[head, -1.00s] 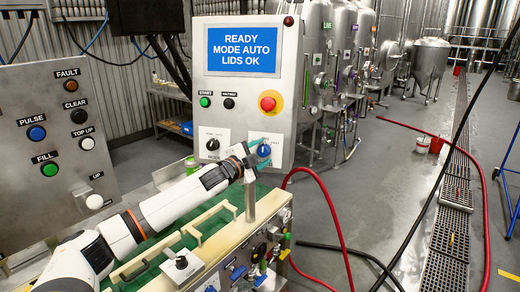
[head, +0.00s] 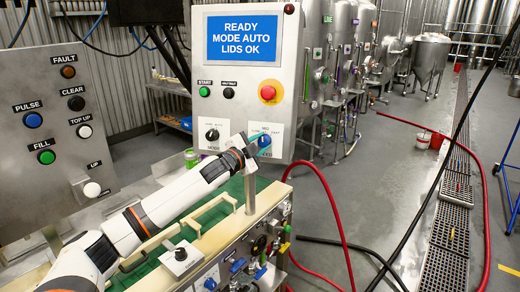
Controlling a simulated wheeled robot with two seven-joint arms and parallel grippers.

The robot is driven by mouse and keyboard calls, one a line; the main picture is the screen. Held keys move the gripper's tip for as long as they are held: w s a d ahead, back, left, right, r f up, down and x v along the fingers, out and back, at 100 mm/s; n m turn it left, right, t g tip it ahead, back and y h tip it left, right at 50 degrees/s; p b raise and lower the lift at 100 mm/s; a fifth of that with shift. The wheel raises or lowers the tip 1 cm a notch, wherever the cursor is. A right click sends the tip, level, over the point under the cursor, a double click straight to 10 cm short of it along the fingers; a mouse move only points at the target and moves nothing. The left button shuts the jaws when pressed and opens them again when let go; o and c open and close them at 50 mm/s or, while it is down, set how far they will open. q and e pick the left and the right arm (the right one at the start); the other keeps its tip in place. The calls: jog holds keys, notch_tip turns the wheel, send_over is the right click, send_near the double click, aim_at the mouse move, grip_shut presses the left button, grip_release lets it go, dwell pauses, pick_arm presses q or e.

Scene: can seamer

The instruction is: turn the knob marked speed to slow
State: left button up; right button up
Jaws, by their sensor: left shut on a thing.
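The grey control panel (head: 198,62) holds two knobs on white plates, low on its front. The right one is a blue knob (head: 264,141); the lettering on its plate is too small and partly covered to read. The left one is a black knob (head: 212,134), standing free. My left gripper (head: 261,144) reaches in from the lower left and is shut on the blue knob, its teal fingertips around it. The fingers hide part of the knob, so its pointer cannot be made out. My right gripper is not in view.
Above the knobs are a red emergency stop (head: 268,93), a green start button (head: 204,92) and a screen (head: 243,39) reading READY, MODE AUTO, LIDS OK. A second button panel (head: 45,120) stands at the left. A red hose (head: 334,210) runs right of the machine.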

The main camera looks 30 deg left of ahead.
pick_arm(q)
jog(key=n+b, duration=0.2)
jog(key=n+t+y+b, duration=0.1)
jog(key=n+b, duration=0.1)
jog(key=f+n+y+b, duration=0.1)
jog(key=n+b, duration=0.1)
jog(key=shift+d+t+b, duration=0.2)
jog(key=shift+t+b, duration=0.1)
jog(key=shift+r+n+y+b, duration=0.2)
jog(key=shift+n+y+b, duration=0.95)
jog(key=shift+n, duration=0.75)
jog(key=o, duration=1)
jog(key=shift+r, duration=0.1)
jog(key=shift+c, duration=0.2)
